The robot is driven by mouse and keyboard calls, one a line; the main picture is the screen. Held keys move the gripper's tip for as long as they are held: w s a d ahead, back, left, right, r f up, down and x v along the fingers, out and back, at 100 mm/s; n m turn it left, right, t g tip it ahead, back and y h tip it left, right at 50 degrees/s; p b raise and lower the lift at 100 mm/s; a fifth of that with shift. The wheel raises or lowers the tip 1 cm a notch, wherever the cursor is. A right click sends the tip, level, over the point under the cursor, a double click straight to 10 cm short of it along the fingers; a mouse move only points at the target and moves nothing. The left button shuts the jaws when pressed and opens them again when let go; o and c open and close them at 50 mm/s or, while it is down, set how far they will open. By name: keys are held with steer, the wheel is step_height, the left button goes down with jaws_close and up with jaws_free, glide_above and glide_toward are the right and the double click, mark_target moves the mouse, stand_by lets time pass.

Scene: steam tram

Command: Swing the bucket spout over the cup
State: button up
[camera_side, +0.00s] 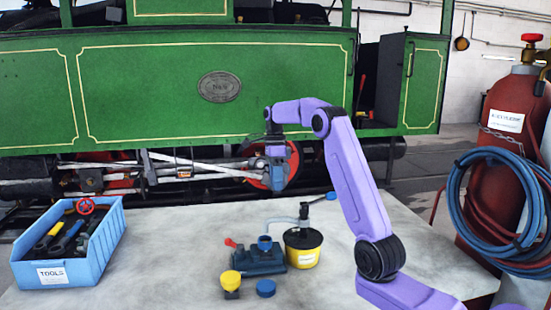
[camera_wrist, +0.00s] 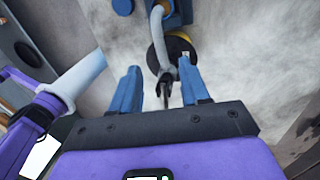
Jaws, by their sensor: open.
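The bucket (camera_side: 303,254) is black with a yellow band and stands on the pale bench. A grey-blue pump with a dark handle (camera_side: 323,198) rises from it. Its thin pale spout (camera_side: 284,219) reaches left and bends down near a small blue cup (camera_side: 264,242) on a dark blue device. I cannot tell whether it is exactly over that cup. My gripper (camera_side: 278,184) is open and empty, pointing down above the bench. In the wrist view, the pump and handle (camera_wrist: 165,82) appear between my fingers (camera_wrist: 160,82), below them.
A blue tool box (camera_side: 75,262) stands at the left of the bench. A blue cap (camera_side: 266,288) lies in front of the device. The green tram (camera_side: 150,90) is behind. A red cylinder with blue hose (camera_side: 497,190) stands at the right. Bench between tool box and device is clear.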

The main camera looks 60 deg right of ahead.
step_height(320, 180, up, 7)
steer(key=w+d, duration=0.1)
stand_by(0.4)
stand_by(0.5)
steer(key=s+a+f+n+h, duration=0.1)
steer(key=a+n, duration=0.6)
steer(key=a, duration=0.3)
steer(key=s+a+f+n, duration=0.1)
steer(key=s+a+n, duration=0.1)
steer(key=a+n, duration=0.65)
steer(key=s+a+f+n, duration=0.3)
steer(key=s+a+n, duration=0.5)
steer(key=s+a, duration=0.25)
steer(key=s+f+n+t, duration=0.1)
steer(key=s+f+n, duration=0.3)
steer(key=s+n, duration=0.4)
steer(key=s+f+n, duration=0.4)
steer(key=s+n, duration=0.4)
steer(key=s, duration=0.5)
steer(key=shift+t, duration=0.4)
